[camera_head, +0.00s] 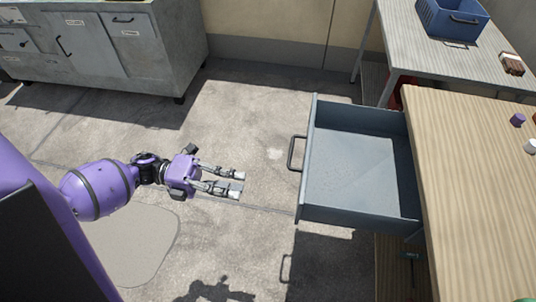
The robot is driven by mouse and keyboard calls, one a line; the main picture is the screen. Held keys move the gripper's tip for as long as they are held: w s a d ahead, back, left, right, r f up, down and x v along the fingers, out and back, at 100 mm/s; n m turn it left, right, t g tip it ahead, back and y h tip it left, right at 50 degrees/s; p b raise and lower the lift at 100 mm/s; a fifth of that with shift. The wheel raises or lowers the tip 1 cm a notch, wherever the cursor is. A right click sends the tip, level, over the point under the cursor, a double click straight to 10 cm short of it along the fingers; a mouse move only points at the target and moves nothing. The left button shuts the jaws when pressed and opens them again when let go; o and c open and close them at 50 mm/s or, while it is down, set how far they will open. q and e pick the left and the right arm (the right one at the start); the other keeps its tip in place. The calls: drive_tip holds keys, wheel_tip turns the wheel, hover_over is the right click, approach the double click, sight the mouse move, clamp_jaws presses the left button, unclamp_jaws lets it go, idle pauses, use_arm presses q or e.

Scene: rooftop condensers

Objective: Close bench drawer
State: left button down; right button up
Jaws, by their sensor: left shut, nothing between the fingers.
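The bench drawer (350,165) is blue-grey, pulled well out from under the wooden bench top (480,190), and looks empty. Its dark bar handle (292,153) is on the front panel, facing left. My left gripper (241,182) is shut and empty. It points right and appears left of the drawer front, apart from the handle with a gap between. My right gripper is not in view.
A grey metal cabinet (170,60) stands at the back left. A second table (440,45) with a blue crate (450,18) stands at the back right. Small objects, including a purple one (517,120), lie on the bench. The concrete floor around my gripper is clear.

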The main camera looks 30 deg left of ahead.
use_arm(q)
drive_tip(key=p+x, duration=0.1)
drive_tip(key=x, duration=1.2)
drive_tip(key=shift+p, duration=0.4)
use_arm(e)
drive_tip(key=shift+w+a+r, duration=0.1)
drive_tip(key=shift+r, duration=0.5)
use_arm(q)
drive_tip(key=shift+d, duration=0.2)
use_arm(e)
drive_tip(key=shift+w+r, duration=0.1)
use_arm(q)
drive_tip(key=x, duration=2.7)
drive_tip(key=shift+w+d+f+b, duration=0.1)
drive_tip(key=shift+d+f+b, duration=0.1)
drive_tip(key=shift+b, duration=0.2)
drive_tip(key=shift+w+d, duration=0.15)
drive_tip(key=shift+d, duration=0.3)
drive_tip(key=shift+r, duration=0.1)
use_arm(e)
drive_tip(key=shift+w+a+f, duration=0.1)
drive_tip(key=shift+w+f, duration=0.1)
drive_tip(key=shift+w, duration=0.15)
use_arm(q)
drive_tip(key=shift+d, duration=0.1)
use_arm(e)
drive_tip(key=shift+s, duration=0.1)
